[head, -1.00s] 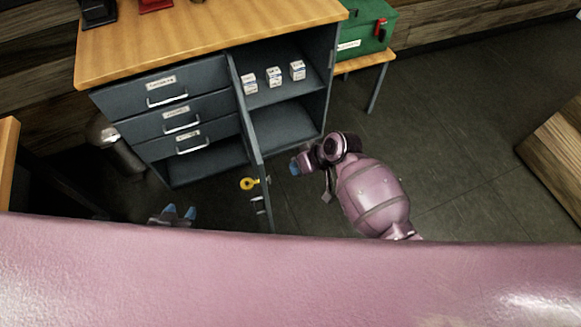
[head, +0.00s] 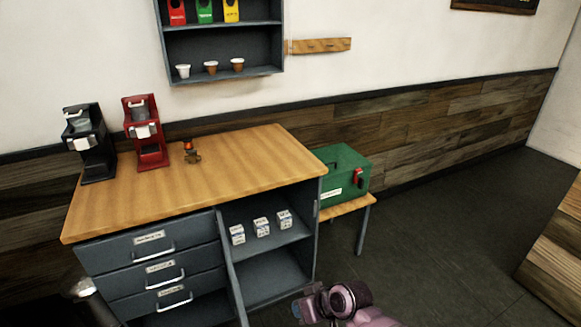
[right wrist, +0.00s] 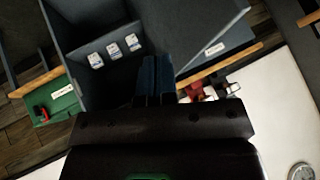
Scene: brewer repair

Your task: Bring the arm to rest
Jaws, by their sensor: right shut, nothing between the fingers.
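My right gripper (head: 298,309) shows at the bottom of the head view, in front of the cabinet's open compartment (head: 275,277). Its blue fingers point left, are shut and hold nothing. In the right wrist view the dark blue fingers (right wrist: 155,80) lie together at the middle, apart from the boxes and machines behind them. Part of my pink right arm (head: 372,318) shows at the lower edge. My left gripper is not in view.
The cabinet door (head: 236,285) stands open. Small white boxes (head: 262,227) sit on the shelf. Black (head: 90,145) and red (head: 146,130) brewers stand on the wooden top (head: 190,190).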

